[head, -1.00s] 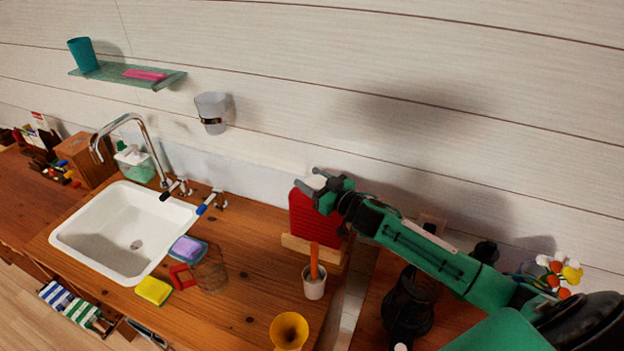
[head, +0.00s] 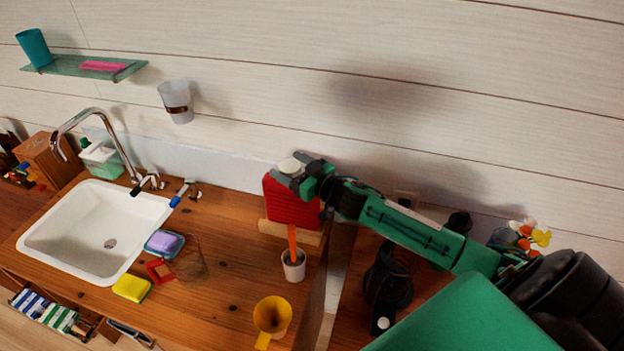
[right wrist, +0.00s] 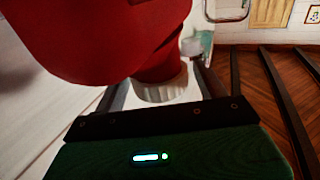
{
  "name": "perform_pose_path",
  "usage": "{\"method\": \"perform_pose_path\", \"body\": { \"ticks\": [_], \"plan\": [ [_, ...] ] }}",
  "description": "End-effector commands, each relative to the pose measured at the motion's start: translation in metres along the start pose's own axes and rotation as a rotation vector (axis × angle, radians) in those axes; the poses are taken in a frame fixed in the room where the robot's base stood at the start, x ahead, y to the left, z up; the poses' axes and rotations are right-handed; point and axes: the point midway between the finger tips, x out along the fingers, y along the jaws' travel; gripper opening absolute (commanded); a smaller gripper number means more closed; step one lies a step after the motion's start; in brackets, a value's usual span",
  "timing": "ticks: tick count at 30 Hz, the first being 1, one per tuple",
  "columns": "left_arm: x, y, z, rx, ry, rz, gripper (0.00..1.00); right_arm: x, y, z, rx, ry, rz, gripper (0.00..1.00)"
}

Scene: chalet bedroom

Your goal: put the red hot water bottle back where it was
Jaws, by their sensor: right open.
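The red hot water bottle (head: 290,202) stands upright against the wall at the right end of the wooden counter. Its lower edge is behind a wooden holder (head: 290,234). My right gripper (head: 293,173) is at the top of the bottle, by its white cap (head: 289,165). In the right wrist view, the red bottle (right wrist: 105,35) fills the upper left. Its ribbed pale cap (right wrist: 160,90) lies between the spread fingers of the right gripper (right wrist: 158,88). The jaws are open. My left gripper is not in view.
A white cup with an orange stick (head: 293,265) stands in front of the holder. A yellow funnel-shaped thing (head: 271,316) is near the front edge. A clear glass (head: 190,263), a yellow sponge (head: 131,288) and the sink (head: 95,235) are left. A dark vase (head: 388,279) stands right.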

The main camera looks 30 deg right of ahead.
Motion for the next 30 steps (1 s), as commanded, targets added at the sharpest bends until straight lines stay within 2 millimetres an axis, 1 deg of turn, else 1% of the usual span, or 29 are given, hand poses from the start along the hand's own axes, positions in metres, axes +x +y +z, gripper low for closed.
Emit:
{"method": "perform_pose_path", "body": {
  "ticks": [1,6,15,22,30],
  "plan": [
    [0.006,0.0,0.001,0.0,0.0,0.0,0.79,-0.01,0.0,0.004,-0.001,-0.003,-0.001,0.73],
    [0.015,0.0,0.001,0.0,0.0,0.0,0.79,-0.037,-0.001,0.004,-0.001,-0.003,-0.002,0.73],
    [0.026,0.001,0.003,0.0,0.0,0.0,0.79,-0.077,0.0,0.003,0.0,-0.002,-0.001,0.73],
    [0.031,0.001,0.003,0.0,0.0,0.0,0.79,-0.094,0.0,0.001,-0.001,-0.001,-0.001,0.73],
    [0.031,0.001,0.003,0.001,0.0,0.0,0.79,-0.099,0.0,0.0,-0.001,0.0,-0.001,0.73]
  ]
}}
